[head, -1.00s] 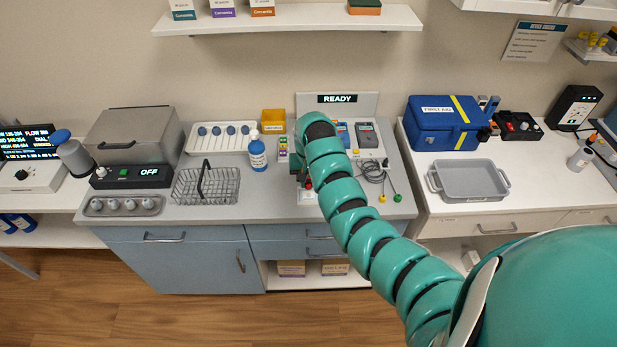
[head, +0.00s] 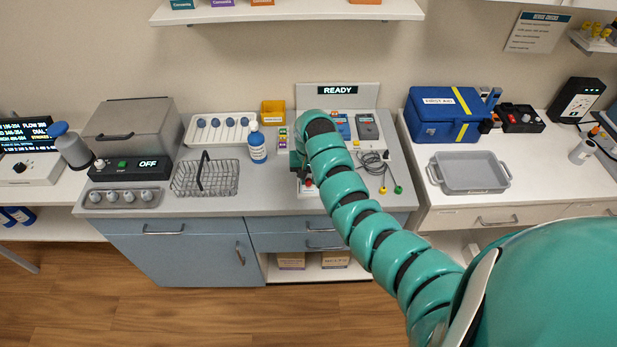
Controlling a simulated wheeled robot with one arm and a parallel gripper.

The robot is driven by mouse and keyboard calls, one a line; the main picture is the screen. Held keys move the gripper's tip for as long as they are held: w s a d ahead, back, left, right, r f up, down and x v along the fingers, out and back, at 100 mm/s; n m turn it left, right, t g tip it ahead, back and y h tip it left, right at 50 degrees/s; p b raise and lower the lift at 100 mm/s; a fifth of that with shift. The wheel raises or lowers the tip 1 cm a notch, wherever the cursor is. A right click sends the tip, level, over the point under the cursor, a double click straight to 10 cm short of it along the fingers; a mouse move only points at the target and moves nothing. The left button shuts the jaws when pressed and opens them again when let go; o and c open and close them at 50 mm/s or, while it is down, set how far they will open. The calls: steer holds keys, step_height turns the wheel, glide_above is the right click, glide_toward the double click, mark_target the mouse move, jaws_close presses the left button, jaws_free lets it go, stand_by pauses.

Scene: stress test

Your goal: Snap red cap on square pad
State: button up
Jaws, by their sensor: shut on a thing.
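My green segmented arm reaches over the counter to the white station with the READY display (head: 338,90). My gripper (head: 303,163) is mostly hidden behind the arm's end, at the left part of that station; its fingertips do not show clearly. A small red part (head: 308,182) shows just below the arm's end, low on the station; I cannot tell whether it is the red cap. The square pad cannot be made out; the arm covers that part of the station.
Left of the arm stand a blue-labelled bottle (head: 257,146), a wire basket (head: 222,178) and a yellow bin (head: 273,112). Right of it lie coiled leads (head: 373,162) and a grey meter (head: 367,128). A grey tray (head: 470,188) and a blue first aid box (head: 440,118) stand on the right counter.

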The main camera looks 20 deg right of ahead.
steer(key=shift+f+b, duration=0.5)
steer(key=shift+f, duration=0.25)
stand_by(0.9)
stand_by(0.4)
